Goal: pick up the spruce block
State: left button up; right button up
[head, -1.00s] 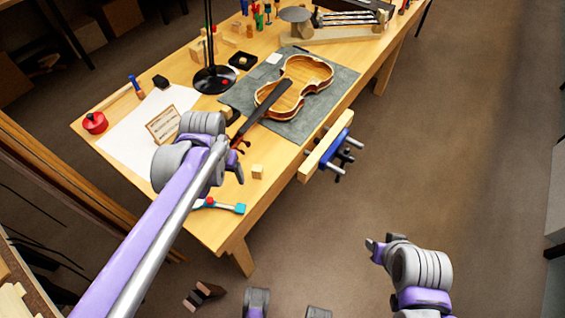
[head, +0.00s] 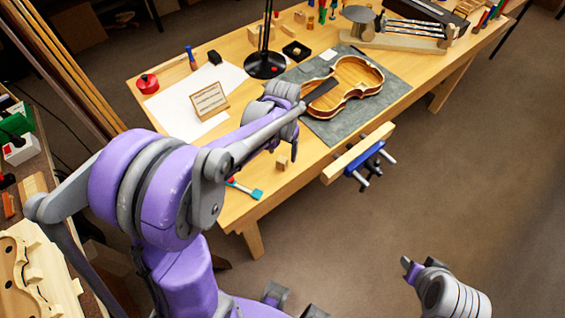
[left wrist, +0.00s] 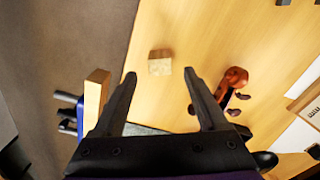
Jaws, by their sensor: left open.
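The spruce block (head: 282,162), a small pale wooden cube, sits on the bench near its front edge. In the left wrist view, the block (left wrist: 160,62) shows between the lines of the two fingertips, apart from both. My left gripper (head: 294,147) is over the bench beside the block, partly hidden by my own arm. In the left wrist view, the left gripper (left wrist: 159,73) is open with nothing between its fingers. My right gripper (head: 409,268) hangs over the floor at lower right; its jaw opening is unclear.
The violin (head: 352,88) lies on a grey mat (head: 395,92); its scroll (left wrist: 236,76) is right of the block in the wrist view. A blue vise (head: 368,160) juts from the bench front. A teal-ended tool (head: 250,191) lies left of the block.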

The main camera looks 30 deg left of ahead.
aim_at(283, 158)
pick_arm(q)
notch_tip(283, 158, down, 5)
jog(key=shift+r, duration=0.15)
grip_shut()
dwell(0.4)
